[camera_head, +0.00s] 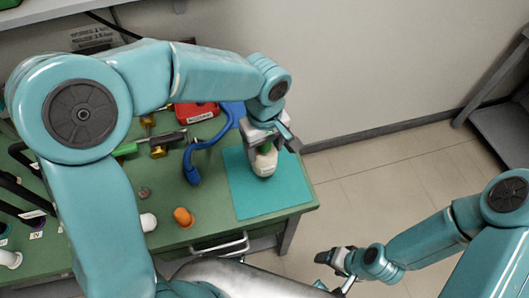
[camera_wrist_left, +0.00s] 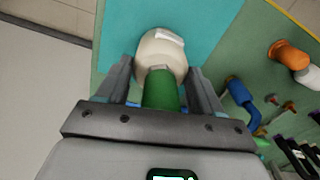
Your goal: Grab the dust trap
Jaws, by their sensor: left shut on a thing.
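The dust trap, a cream-white rounded body with a green neck, shows in the head view (camera_head: 265,163) over the teal mat (camera_head: 242,202) near the table's right end. In the left wrist view, the dust trap (camera_wrist_left: 161,58) points away from me, with its green neck between the fingers. My left gripper (camera_head: 268,143) is shut on it; its fingers also show on both sides in the left wrist view (camera_wrist_left: 160,82). I cannot tell whether the trap touches the mat. My right gripper (camera_head: 338,262) is low, off the table's front right; its jaw opening is unclear.
On the green table (camera_head: 165,238), a blue curved tube (camera_head: 203,150), an orange cap (camera_head: 183,216), a white piece (camera_head: 148,222) and a red box (camera_head: 197,113) lie left of the mat. Open floor (camera_head: 370,180) is to the right. A wall stands behind.

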